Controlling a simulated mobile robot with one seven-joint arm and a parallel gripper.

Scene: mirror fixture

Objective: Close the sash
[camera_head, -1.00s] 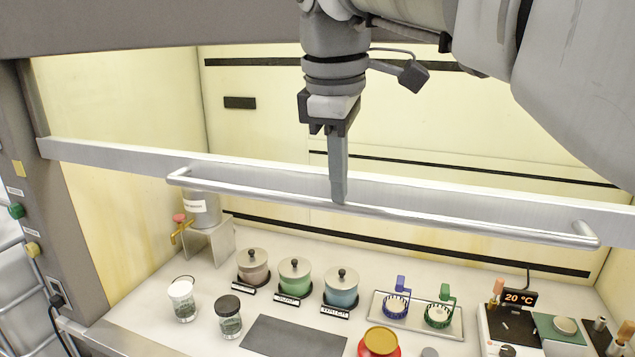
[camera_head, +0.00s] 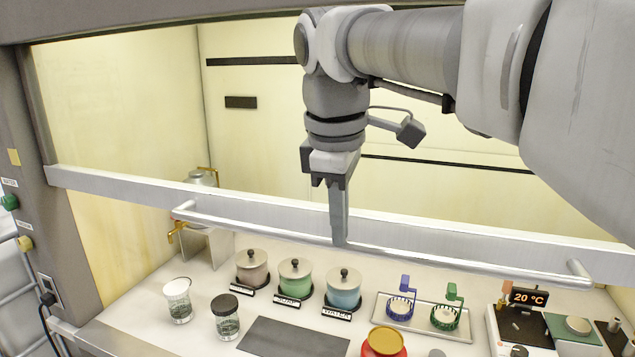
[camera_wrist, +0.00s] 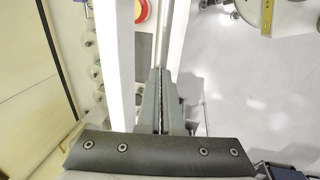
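The sash is a clear pane with a pale metal bottom rail (camera_head: 120,188) across the fume hood, part-way down its opening. A long metal handle (camera_head: 450,261) runs along the front of the rail. My gripper (camera_head: 339,240) points down at the middle of the handle. In the wrist view its two fingers (camera_wrist: 164,78) are close together, one on each side of the handle (camera_wrist: 163,40). The fingertips partly hide the contact. There is an open gap between the rail and the worktop.
Inside the hood stand lidded pots (camera_head: 296,280), two jars (camera_head: 226,318), a tray with blue and green holders (camera_head: 418,328), a red container (camera_head: 384,344) and a device reading 20 °C (camera_head: 528,298). A metal dispenser (camera_head: 196,246) stands at the back left.

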